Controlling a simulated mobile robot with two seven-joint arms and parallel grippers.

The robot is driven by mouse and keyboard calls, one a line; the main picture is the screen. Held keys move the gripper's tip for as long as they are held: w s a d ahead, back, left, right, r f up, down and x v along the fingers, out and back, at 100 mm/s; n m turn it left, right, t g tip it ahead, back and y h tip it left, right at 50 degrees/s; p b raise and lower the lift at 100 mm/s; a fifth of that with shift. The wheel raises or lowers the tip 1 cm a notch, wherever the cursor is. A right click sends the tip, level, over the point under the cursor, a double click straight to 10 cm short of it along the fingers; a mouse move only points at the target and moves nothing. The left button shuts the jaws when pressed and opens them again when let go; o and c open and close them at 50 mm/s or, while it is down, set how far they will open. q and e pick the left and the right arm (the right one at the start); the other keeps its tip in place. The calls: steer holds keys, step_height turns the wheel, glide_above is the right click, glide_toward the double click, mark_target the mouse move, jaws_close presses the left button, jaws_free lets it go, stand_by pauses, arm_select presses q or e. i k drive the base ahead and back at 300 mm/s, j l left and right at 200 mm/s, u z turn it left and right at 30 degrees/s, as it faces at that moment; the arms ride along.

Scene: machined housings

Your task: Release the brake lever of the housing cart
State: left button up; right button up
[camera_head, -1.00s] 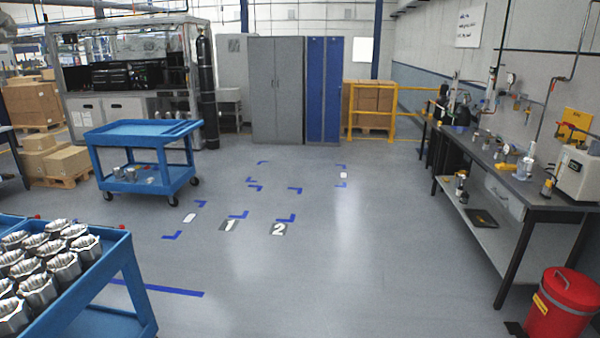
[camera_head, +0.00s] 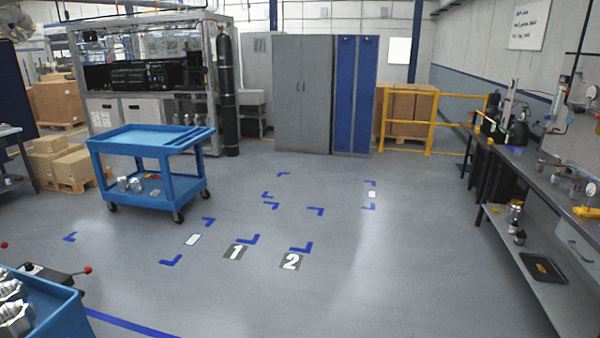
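A blue cart (camera_head: 62,318) with shiny metal housings (camera_head: 14,308) on its top is cut off at the lower left corner. By its far edge is a dark lever-like part with a red ball knob (camera_head: 87,270). A second red knob (camera_head: 4,245) shows at the left picture edge. I cannot tell which knob belongs to the brake lever. A second blue cart (camera_head: 150,142) stands farther off, its top empty and a few metal parts (camera_head: 130,184) on its lower shelf. Neither of my grippers is in view.
Open grey floor (camera_head: 330,265) with blue corner marks and plates 1 (camera_head: 236,252) and 2 (camera_head: 292,262) lies ahead. A long workbench (camera_head: 545,185) runs along the right. Lockers (camera_head: 305,95), a yellow rail (camera_head: 432,122) and boxes (camera_head: 70,165) stand at the back.

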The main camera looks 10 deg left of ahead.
mark_target(88, 270)
steer(key=i+l+u, duration=0.1)
steer(key=i+u, duration=0.25)
steer(key=i+l+u, duration=0.5)
steer(key=i+u, duration=0.15)
steer(key=i+l+u, duration=0.5)
steer(key=u, duration=0.2)
steer(key=i+l+u, duration=0.15)
steer(key=l+u, duration=0.2)
steer(key=i+l+u, duration=0.1)
steer(key=l+u, duration=0.2)
steer(key=l, duration=0.2)
steer(key=l+u, duration=0.65)
steer(key=l, duration=0.5)
